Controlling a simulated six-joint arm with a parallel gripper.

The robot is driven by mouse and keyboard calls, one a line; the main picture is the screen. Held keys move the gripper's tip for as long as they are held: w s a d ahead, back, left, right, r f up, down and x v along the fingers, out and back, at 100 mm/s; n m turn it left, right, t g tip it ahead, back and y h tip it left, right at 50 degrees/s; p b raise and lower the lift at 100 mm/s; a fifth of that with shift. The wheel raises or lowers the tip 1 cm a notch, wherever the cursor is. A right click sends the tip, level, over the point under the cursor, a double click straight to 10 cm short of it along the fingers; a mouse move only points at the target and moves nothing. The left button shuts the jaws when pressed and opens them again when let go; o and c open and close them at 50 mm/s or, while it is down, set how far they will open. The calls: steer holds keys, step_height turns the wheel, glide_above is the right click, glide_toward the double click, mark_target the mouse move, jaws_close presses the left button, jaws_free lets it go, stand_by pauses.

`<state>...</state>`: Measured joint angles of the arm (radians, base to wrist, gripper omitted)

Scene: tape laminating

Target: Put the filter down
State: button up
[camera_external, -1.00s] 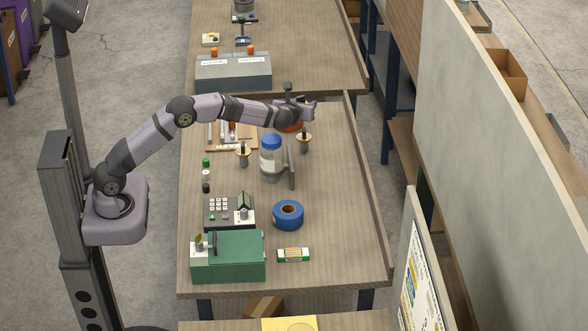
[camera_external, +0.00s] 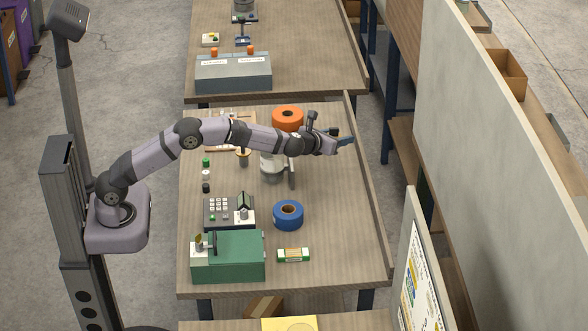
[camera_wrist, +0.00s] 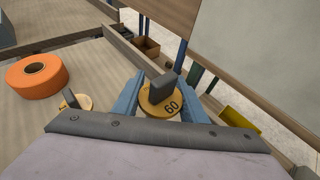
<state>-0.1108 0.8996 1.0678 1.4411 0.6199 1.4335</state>
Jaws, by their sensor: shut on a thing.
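A round golden filter marked 60 with a dark upright tab (camera_wrist: 162,98) sits between the blue fingers of my gripper (camera_wrist: 160,88) in the wrist view. My gripper (camera_external: 344,137) is shut on it at the right side of the table, close to the raised edge strip, in the external view. There the filter itself cannot be made out. A second golden disc with a dark tab (camera_wrist: 78,101) is on the table to the left in the wrist view. Another such disc (camera_external: 243,155) stands left of the jar in the external view.
An orange tape roll (camera_external: 288,118) lies behind my arm. A jar (camera_external: 268,169) is partly hidden under it. A blue tape roll (camera_external: 288,215), a keypad box (camera_external: 220,210) and a green box (camera_external: 238,258) stand nearer the front. The right front table is clear.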

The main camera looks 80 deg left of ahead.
mark_target(337, 163)
steer(key=shift+f, duration=3.4)
steer(key=shift+f+b, duration=0.1)
steer(key=shift+b, duration=0.3)
steer(key=o, duration=1.1)
steer(key=shift+c, duration=0.2)
steer(key=b+v, duration=0.2)
steer(key=v, duration=1)
